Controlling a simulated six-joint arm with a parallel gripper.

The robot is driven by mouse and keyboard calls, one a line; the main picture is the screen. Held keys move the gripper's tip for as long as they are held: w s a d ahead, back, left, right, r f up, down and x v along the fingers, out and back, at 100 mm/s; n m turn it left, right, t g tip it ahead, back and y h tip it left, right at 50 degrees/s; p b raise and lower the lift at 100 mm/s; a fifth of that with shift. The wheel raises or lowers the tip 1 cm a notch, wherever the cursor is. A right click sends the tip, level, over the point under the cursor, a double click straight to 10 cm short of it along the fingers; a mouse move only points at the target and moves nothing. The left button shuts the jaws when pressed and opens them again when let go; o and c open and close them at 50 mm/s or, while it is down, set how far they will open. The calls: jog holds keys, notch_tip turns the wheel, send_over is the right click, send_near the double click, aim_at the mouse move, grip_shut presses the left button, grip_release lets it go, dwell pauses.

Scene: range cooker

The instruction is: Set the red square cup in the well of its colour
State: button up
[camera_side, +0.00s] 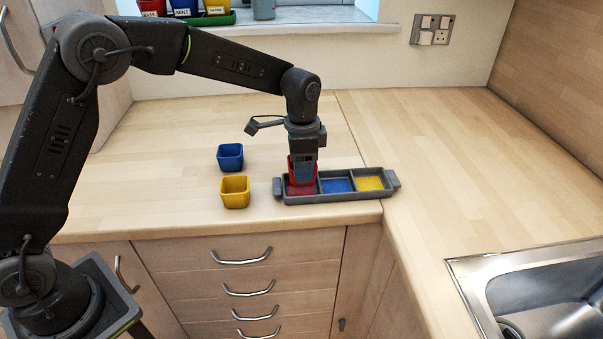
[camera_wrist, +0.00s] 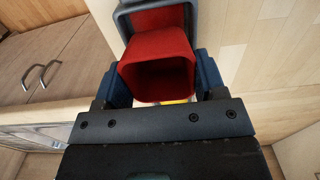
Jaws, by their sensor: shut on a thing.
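The red square cup (camera_wrist: 156,75) is between the two fingers of my gripper (camera_wrist: 163,82) in the wrist view, its open mouth facing the camera. My gripper is shut on it. In the side view my gripper (camera_side: 303,168) points down at the left end of the grey tray (camera_side: 345,196), with the red cup (camera_side: 292,172) at the red well there. The red well (camera_wrist: 155,18) shows past the cup in the wrist view, with its grey rim. I cannot tell whether the cup touches the well floor. The fingers partly hide the cup in the side view.
The tray's middle well (camera_side: 337,186) is blue and its right well (camera_side: 369,184) yellow; both are empty. A blue cup (camera_side: 230,157) and a yellow cup (camera_side: 235,191) stand on the worktop left of the tray. A sink (camera_side: 545,290) is at lower right.

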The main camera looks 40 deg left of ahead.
jog(key=shift+f, duration=1.55)
jog(key=shift+f, duration=0.2)
jog(key=o, duration=0.9)
